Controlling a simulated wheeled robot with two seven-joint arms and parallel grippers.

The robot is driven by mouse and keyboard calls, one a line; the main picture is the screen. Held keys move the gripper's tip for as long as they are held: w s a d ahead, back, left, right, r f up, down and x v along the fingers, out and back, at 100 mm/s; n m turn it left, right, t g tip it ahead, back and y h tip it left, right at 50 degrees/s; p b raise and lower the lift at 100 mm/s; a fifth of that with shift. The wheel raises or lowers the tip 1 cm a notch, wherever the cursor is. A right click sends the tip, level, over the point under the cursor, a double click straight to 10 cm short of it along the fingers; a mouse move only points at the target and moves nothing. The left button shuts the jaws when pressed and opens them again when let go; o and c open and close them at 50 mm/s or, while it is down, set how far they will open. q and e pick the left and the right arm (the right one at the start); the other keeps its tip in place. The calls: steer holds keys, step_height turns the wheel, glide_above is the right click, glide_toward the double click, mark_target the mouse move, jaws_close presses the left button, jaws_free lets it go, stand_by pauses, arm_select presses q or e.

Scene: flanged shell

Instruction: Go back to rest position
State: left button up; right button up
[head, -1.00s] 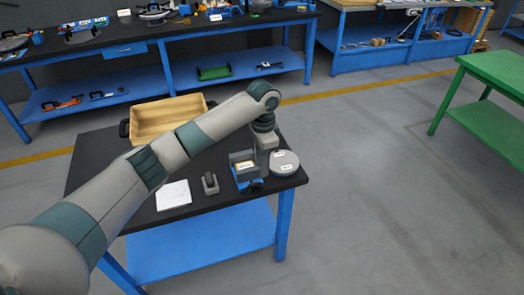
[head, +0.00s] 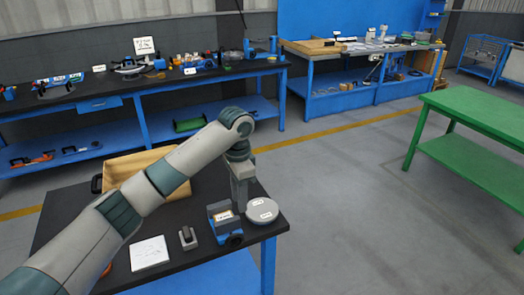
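My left arm comes in from the left and reaches over the black-topped table (head: 75,225). My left gripper (head: 240,208) points down near the table's right end. It is between a small blue and grey device (head: 222,218) and a round grey flanged disc (head: 262,210) with small labels. The fingers are seen from the side and small, so I cannot tell whether they are open or shut, or whether they touch anything. My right gripper is out of view.
A wooden tray (head: 180,190) lies at the table's back, partly behind my arm. A white sheet (head: 149,253) and a small grey block (head: 188,238) lie in front. A green table (head: 480,112) stands at right, with open floor (head: 360,200) between. Workbenches line the back wall.

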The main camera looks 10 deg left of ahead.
arm_select(q)
steer(key=s+d+f+n+t+h, duration=0.15)
steer(key=s+d+f, duration=0.25)
steer(key=s+f, duration=0.55)
steer(key=s+d+f+n+h, duration=0.1)
steer(key=s+d+f+h, duration=0.15)
steer(key=s+f, duration=0.7)
steer(key=s+a+f+n+t+y, duration=0.15)
steer(key=s+a, duration=0.25)
steer(key=s, duration=0.4)
steer(key=s+a+n+y, duration=0.1)
steer(key=s+a+n, duration=0.2)
steer(key=s+a, duration=0.35)
steer(key=s+a+f+n+t+y, duration=0.1)
steer(key=s+a+n, duration=0.15)
steer(key=s, duration=0.65)
step_height(320, 180, down, 30)
steer(key=s+r+g, duration=0.1)
steer(key=g, duration=0.1)
steer(key=s+a+f+b, duration=0.1)
steer(key=s+a+f, duration=0.2)
steer(key=s+f, duration=1.5)
steer(key=shift+f+m+g, duration=0.25)
steer(key=shift+m+g, duration=0.1)
steer(key=shift+g, duration=0.05)
